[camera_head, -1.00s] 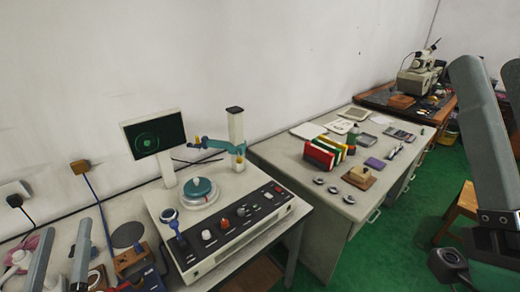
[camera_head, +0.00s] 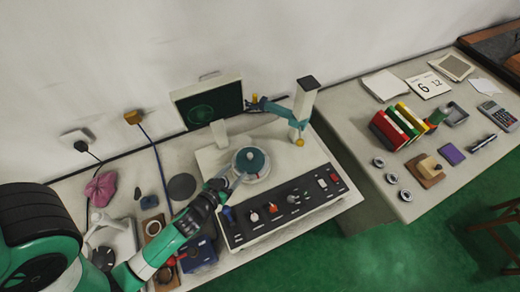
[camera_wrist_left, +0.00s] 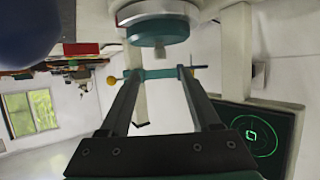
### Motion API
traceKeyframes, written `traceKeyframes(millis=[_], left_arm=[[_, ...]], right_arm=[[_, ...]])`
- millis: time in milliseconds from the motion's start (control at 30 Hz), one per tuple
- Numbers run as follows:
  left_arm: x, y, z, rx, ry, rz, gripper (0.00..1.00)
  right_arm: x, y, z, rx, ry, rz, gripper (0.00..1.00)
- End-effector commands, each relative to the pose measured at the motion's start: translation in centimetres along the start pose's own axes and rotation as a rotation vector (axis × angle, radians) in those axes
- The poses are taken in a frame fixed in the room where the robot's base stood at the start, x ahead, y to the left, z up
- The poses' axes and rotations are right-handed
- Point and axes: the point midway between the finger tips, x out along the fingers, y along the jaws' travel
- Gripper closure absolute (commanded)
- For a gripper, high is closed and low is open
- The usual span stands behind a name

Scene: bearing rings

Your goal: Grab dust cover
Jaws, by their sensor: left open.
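The teal round cap, which I take for the dust cover (camera_head: 250,159), sits on the pale round turntable (camera_head: 262,176) of the bench instrument. My left gripper (camera_head: 234,180) is at the front left edge of the turntable, close to the cap. In the left wrist view, which is turned over, the teal cap (camera_wrist_left: 158,30) is at the top, beyond the fingertips. The left gripper (camera_wrist_left: 158,74) is open there, with nothing between its fingers. Whether the fingers touch anything cannot be told. My right gripper is not in view.
A screen (camera_head: 208,104) stands behind the turntable, and a teal probe arm on a post (camera_head: 303,105) stands to its right. A control panel with knobs (camera_head: 285,208) lies in front. The right table holds coloured binders (camera_head: 398,125) and small metal rings (camera_head: 391,178).

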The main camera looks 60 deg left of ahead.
Motion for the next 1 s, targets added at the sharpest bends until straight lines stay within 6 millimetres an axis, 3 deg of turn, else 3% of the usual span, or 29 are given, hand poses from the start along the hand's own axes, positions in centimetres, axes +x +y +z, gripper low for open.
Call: traceKeyframes(millis=[300,567,833,1000], left_arm=[[5.5,0.0,-0.2,-0.002,0.002,-0.001,0.36],[6.8,0.0,-0.1,0.0,0.003,0.0,0.36],[11.0,0.0,0.1,0.0,0.003,-0.001,0.36],[11.4,0.0,0.0,0.0,0.002,0.0,0.36]], right_arm=[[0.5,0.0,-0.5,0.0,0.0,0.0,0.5],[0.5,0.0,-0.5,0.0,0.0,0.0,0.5],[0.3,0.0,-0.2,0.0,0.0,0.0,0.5],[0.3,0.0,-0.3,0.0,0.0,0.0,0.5]])
